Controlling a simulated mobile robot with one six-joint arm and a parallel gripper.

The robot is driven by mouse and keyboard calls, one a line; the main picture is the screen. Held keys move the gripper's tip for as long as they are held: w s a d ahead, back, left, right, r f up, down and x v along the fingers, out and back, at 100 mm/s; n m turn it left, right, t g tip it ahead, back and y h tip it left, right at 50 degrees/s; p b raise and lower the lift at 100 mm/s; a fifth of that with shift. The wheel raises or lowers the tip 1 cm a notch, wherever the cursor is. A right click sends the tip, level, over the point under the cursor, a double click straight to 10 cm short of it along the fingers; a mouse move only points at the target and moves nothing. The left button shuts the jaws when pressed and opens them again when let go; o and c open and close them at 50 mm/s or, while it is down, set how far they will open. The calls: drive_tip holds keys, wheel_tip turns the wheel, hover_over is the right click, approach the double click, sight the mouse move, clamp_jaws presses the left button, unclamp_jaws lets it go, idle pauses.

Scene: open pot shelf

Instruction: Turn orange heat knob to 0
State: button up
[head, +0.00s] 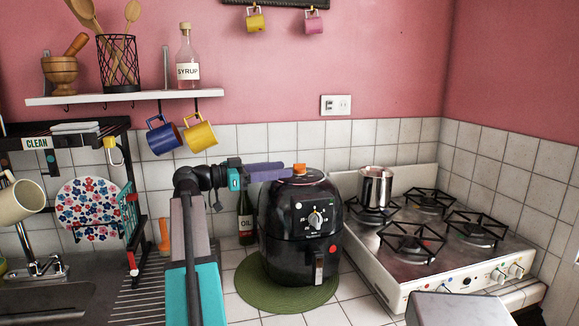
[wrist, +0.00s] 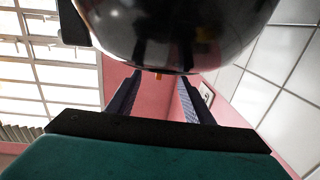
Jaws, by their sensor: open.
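The black air fryer (head: 290,250) stands on a green round mat (head: 255,290). The orange heat knob (head: 299,168) sits on its top. A separate dial (head: 315,218) with markings is on its front. My gripper (head: 288,172) reaches in level from the left at the height of the fryer's top, with its fingertips close to the knob. In the wrist view, the fingers (wrist: 160,76) are open and spread. A small orange bit of the knob (wrist: 158,76) shows between the tips, mostly hidden by the dark fryer body (wrist: 180,35). I cannot tell whether they touch it.
A stove (head: 440,245) with a steel pot (head: 375,187) is right of the fryer. An oil bottle (head: 245,215) stands behind it on the left. Blue and yellow mugs (head: 200,134) hang under the shelf (head: 125,97) above my arm. A dish rack is at the left.

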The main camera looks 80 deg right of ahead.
sight(299, 168)
drive_tip(key=shift+x, duration=2)
